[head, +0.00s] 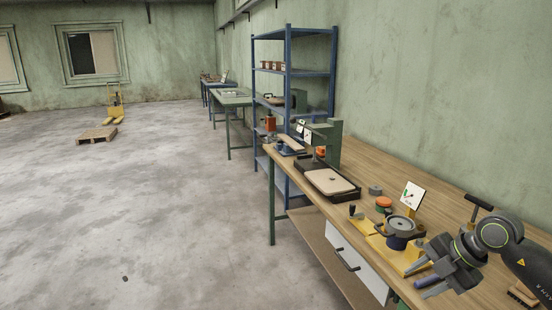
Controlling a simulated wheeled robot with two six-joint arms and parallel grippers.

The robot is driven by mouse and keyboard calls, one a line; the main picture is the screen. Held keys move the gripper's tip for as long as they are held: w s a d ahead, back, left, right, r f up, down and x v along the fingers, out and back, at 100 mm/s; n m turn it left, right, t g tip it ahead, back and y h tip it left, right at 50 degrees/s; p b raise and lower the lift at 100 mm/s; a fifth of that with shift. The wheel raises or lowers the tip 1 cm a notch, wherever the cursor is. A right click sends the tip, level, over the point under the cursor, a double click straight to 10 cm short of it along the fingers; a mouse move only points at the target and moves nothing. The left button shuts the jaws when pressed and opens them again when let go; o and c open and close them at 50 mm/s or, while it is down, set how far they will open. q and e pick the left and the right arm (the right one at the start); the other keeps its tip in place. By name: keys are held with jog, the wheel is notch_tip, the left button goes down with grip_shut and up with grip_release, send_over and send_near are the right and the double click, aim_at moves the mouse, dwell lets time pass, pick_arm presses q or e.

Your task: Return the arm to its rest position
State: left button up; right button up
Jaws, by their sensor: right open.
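My right arm (520,258) reaches in from the right edge over the wooden workbench (370,158). Its gripper (419,276) is open and points left, with two blue-grey fingers apart and nothing seen between them. Whether the fingers touch the fixture I cannot tell. My left gripper is not in view.
A blue shelf (288,85) is behind.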

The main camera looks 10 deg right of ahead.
jog(key=s+a+r+m+t+y, duration=0.1)
jog(key=a+r+t+y, duration=0.2)
jog(key=a+t+y, duration=0.3)
jog(key=a+r+m+t+y, duration=0.1)
jog(key=a+r+t+y, duration=0.2)
jog(key=a+t, duration=0.35)
jog(key=s+d+f+m+g+h, duration=0.2)
jog(key=s+d+f+m+h, duration=0.3)
jog(key=f+m+h, duration=0.45)
jog(key=s+d+f+m+g+h, duration=0.1)
jog(key=s+d+f+m+h, duration=0.45)
jog(key=m+h, duration=0.55)
jog(key=s+a+f+g+y, duration=0.3)
jog(key=s+a+f+g, duration=0.15)
jog(key=s+f, duration=0.3)
jog(key=s+a+f+g+y, duration=0.2)
jog(key=s+a+f+g, duration=0.3)
jog(key=s, duration=0.4)
notch_tip(320, 180, down, 26)
jog(key=d+g, duration=0.2)
jog(key=d, duration=0.1)
jog(key=s+a+f+g+y, duration=0.1)
jog(key=s+f, duration=1.3)
jog(key=s, duration=0.1)
jog(key=shift+a+m, duration=0.25)
jog(key=shift+m, duration=0.1)
